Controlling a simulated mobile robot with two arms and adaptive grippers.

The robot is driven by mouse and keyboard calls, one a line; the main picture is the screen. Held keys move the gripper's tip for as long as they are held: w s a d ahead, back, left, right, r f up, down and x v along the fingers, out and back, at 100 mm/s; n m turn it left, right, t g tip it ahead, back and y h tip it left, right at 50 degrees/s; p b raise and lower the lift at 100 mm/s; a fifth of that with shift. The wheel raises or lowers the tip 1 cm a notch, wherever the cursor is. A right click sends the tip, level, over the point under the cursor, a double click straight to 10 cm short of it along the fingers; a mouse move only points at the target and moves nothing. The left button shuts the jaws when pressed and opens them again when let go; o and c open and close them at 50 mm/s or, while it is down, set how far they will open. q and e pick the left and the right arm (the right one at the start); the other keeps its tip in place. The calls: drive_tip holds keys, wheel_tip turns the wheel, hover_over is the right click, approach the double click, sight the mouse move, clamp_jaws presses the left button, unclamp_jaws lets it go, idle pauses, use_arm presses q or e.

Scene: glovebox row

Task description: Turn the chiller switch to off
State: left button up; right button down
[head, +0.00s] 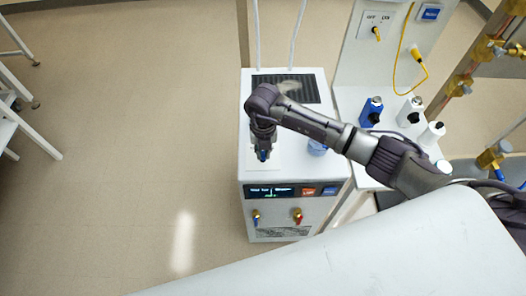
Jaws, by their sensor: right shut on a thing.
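The chiller (255,172) is a white box with a dark top grille, a lit front display (268,191) and an orange and a blue marking beside it. My right gripper (263,155) points down over the left part of the chiller's top. It is shut on a small part there, which looks like the chiller switch. The fingers hide most of this part, and only a bit of blue shows at the tips. Its setting cannot be read. My left gripper is not in view.
A blue-handled valve (256,217) and a red-handled valve (297,215) are on the chiller's front. Several bottles, including a blue one (371,112), stand to the right.

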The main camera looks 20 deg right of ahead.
sight(264, 154)
drive_tip(key=n+b, duration=0.3)
drive_tip(key=shift+d+f, duration=0.1)
drive_tip(key=shift+f, duration=0.05)
drive_tip(key=shift+n+b, duration=0.8)
drive_tip(key=shift+n, duration=0.4)
drive_tip(key=shift+r, duration=0.2)
drive_tip(key=c, duration=1.2)
unclamp_jaws()
wheel_tip(264, 154, up, 12)
